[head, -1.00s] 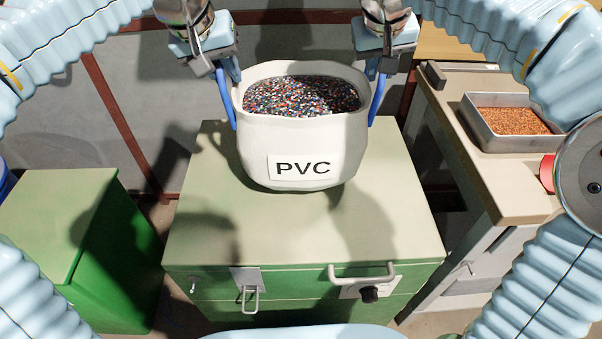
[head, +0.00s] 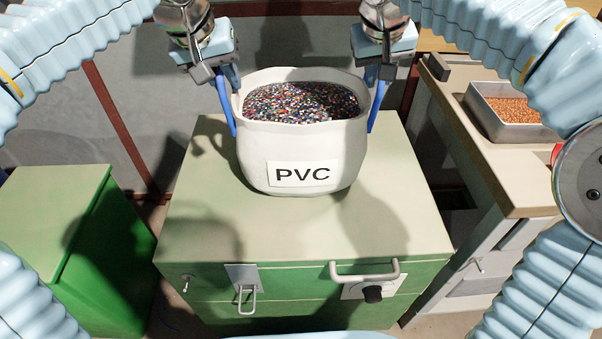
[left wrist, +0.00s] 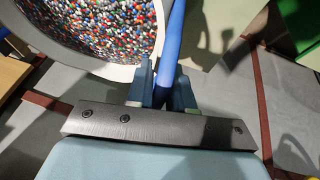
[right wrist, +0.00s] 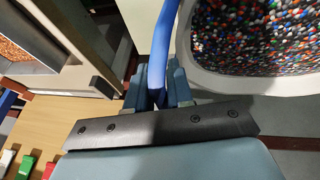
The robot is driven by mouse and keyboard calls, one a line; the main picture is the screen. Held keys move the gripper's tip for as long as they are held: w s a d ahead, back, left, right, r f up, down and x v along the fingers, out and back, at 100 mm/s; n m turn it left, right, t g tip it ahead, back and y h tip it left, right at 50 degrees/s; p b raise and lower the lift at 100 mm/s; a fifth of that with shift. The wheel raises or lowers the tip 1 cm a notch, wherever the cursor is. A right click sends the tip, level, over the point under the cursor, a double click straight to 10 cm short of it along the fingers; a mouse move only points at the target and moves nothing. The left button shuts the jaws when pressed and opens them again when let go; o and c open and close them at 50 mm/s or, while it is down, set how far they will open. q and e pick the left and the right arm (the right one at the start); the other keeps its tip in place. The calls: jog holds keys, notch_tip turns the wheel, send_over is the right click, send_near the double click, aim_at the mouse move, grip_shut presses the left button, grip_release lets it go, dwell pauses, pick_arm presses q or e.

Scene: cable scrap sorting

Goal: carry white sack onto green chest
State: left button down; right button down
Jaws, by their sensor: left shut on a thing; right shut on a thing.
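The white sack (head: 250,150) has a PVC label and is full of multicoloured granules. It is upright over the back half of the green chest's (head: 300,235) pale top. I cannot tell whether its bottom touches the top. My left gripper (head: 228,76) is shut on the sack's left blue handle, which also shows in the left wrist view (left wrist: 173,40). My right gripper (head: 376,74) is shut on the right blue handle, which also shows in the right wrist view (right wrist: 161,40). The chest's back edge is partly hidden behind the sack.
A lower green cabinet (head: 50,210) stands at the left. A bench (head: 470,145) at the right bears a metal tray (head: 505,132) of copper-coloured granules. The front part of the chest top is clear, with a handle (head: 365,272) and latch (head: 245,290) on its front.

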pick_arm(q)
jog(key=shift+f, duration=0.4)
pick_arm(e)
jog(key=shift+f, duration=0.45)
pick_arm(q)
jog(key=c, duration=1)
grip_release()
jog(key=shift+r, duration=0.1)
pick_arm(e)
jog(key=c, duration=1)
grip_release()
jog(key=shift+r, duration=0.15)
pick_arm(q)
jog(key=shift+r, duration=0.1)
jog(key=v, duration=1.2)
pick_arm(e)
jog(key=v, duration=1.2)
jog(key=shift+s, duration=0.1)
